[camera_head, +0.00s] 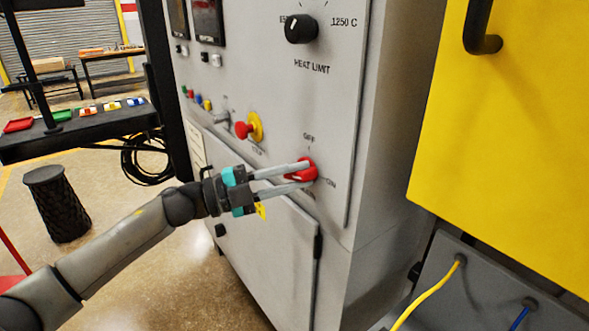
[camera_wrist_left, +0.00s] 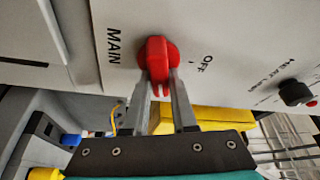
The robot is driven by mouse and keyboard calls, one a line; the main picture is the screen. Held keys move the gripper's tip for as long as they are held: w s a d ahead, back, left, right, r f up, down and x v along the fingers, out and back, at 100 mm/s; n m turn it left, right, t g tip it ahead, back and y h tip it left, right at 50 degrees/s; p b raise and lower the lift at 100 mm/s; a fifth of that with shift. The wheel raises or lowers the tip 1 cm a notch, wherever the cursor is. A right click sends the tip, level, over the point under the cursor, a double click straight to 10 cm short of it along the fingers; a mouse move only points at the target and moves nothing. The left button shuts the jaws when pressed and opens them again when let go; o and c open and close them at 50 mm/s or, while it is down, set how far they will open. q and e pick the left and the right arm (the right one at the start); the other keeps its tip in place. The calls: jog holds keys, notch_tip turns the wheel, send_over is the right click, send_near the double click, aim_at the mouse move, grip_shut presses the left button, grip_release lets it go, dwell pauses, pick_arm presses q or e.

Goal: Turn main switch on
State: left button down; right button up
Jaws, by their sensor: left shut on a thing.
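The main switch (camera_head: 304,170) is a red rotary knob on the grey furnace panel, with OFF printed above it and ON to its right in the head view. It also shows in the left wrist view (camera_wrist_left: 157,58), beside the labels MAIN and OFF. My left gripper (camera_head: 306,173) reaches in from the left, and its two grey fingers are shut on the red knob, one on each side. The fingers also show in the left wrist view (camera_wrist_left: 160,88). They partly cover the knob and the lettering below it. My right gripper is not in view.
A red emergency button (camera_head: 242,130) on a yellow base is up and left of the switch. The black heat limit knob (camera_head: 301,29) is above. A yellow cabinet (camera_head: 505,140) stands at the right. A black shelf (camera_head: 85,130) with coloured items is at the left.

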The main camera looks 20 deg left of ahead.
pick_arm(q)
jog(key=shift+f+m+g+y+p, duration=0.1)
jog(key=shift+m+g+y+p, duration=0.2)
jog(key=shift+m, duration=0.65)
jog(key=shift+m+g+y+p, duration=0.2)
jog(key=shift+m+p, duration=0.2)
jog(key=shift+m, duration=0.55)
jog(key=c, duration=0.7)
grip_release()
jog(key=b+v, duration=0.1)
jog(key=v, duration=1.4)
jog(key=shift+a, duration=0.1)
